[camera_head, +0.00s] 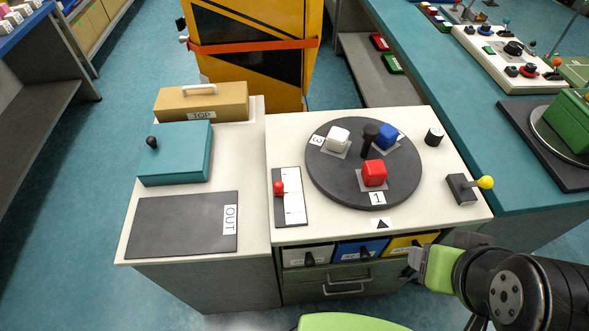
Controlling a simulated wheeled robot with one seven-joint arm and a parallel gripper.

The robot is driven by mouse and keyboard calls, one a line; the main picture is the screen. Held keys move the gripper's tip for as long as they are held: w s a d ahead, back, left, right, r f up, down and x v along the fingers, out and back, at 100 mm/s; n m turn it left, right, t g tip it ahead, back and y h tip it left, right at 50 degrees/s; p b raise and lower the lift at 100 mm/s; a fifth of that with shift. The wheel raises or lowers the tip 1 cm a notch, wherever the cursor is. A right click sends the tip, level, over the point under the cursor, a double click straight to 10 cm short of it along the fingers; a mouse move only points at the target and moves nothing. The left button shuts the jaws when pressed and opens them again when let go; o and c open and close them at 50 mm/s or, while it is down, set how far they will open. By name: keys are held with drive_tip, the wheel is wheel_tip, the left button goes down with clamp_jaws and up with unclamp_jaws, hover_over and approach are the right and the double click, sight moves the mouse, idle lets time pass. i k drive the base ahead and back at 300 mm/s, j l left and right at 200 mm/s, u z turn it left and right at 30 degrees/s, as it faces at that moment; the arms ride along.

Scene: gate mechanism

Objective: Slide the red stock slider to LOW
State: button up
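The red slider knob (279,188) sits on the left part of an upright black plate (289,218) on the white counter top. The knob is a little above the middle of the plate. A white scale strip (294,208) with marks runs beside it; its lettering is too small to read. My gripper (412,262) is at the lower right, in front of the counter's front edge and well apart from the knob. Its green and black parts are seen from the side, so its opening is hidden.
Right of the slider is a black turntable (328,187) with white, blue and red cubes and a black post. A yellow-knobbed lever (470,186) stands at the right edge. A teal box (176,160) and a dark OUT mat (160,226) are left. Coloured drawers (360,250) lie below the front edge.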

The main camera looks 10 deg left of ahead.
sight(278, 186)
drive_tip(key=k+j+u, duration=0.1)
drive_tip(key=u, duration=1.05)
